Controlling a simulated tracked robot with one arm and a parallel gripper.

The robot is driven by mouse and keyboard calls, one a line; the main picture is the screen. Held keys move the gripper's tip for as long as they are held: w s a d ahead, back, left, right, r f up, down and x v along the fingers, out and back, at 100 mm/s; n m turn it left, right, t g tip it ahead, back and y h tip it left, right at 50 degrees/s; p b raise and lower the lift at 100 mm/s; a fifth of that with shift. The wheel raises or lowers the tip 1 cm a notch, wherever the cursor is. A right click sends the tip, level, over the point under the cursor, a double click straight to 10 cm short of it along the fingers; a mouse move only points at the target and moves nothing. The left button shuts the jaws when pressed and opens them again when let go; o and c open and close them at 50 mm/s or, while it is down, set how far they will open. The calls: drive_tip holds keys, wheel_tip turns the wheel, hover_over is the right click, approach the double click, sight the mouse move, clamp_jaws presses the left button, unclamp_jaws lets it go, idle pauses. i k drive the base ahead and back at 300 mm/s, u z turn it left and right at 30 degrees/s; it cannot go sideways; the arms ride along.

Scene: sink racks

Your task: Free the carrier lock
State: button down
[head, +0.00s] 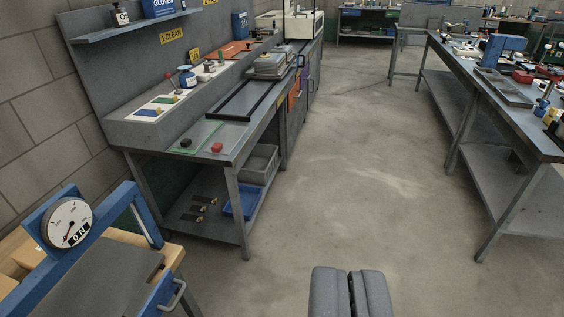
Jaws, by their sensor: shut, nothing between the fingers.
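My gripper (349,275) shows at the bottom centre, its two grey fingers together with nothing between them. It points out over the bare floor, apart from every bench. I cannot pick out a carrier lock for certain. On the lower shelf of the left bench (163,152) lie several small dark pieces with brass-coloured parts (199,209), too small to make out.
The left bench carries a black rectangular frame (216,116), a red knob (217,147) and stacked grey trays (270,66). A blue tray (241,203) sits below. A long right bench (497,107) holds many tools. The concrete floor (350,170) between is clear.

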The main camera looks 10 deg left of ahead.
sight(167, 76)
drive_tip(key=u, duration=0.15)
drive_tip(key=i, duration=1.35)
drive_tip(key=u, duration=0.3)
drive_tip(key=i, duration=2.45)
drive_tip(key=u, duration=0.05)
